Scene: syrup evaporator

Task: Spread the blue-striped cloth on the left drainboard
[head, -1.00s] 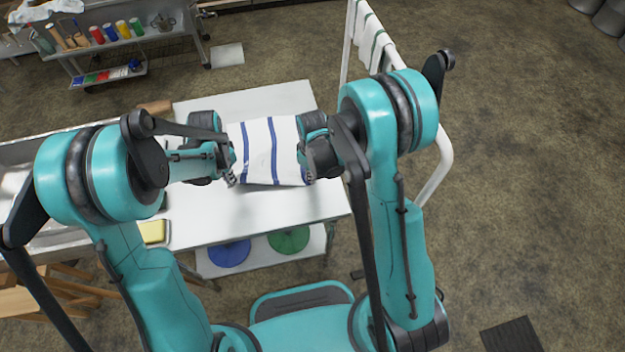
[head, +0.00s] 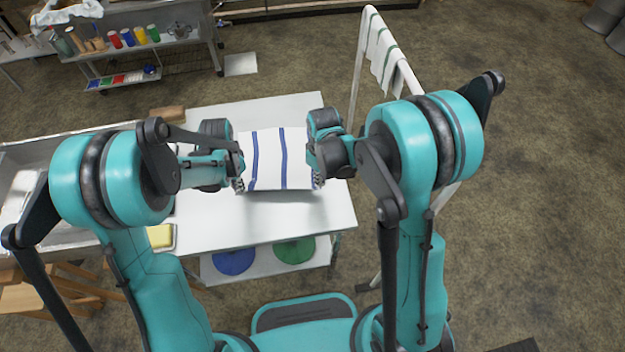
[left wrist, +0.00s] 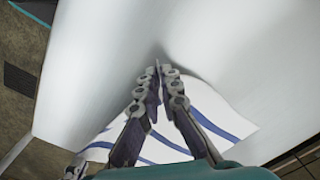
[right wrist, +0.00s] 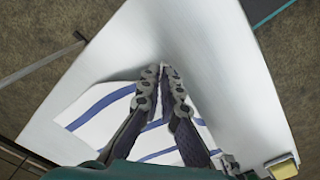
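The white cloth with blue stripes (head: 269,160) is stretched between my two grippers over the pale metal drainboard (head: 295,220) right of the sink. A shadow runs along its near edge; I cannot tell how much of it touches the board. My left gripper (head: 238,184) is shut on its near left corner, and my right gripper (head: 318,182) on its near right corner. The cloth also shows below the fingers in the left wrist view (left wrist: 215,112) and the right wrist view (right wrist: 100,104). The fingertips hide the pinched corners.
The sink (head: 70,232) lies at the left, with a yellow sponge (head: 160,236) by the board's left edge. A white rail with a green-striped cloth (head: 384,52) stands right. Blue (head: 234,260) and green discs (head: 294,250) lie on a shelf below. The board's front is bare.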

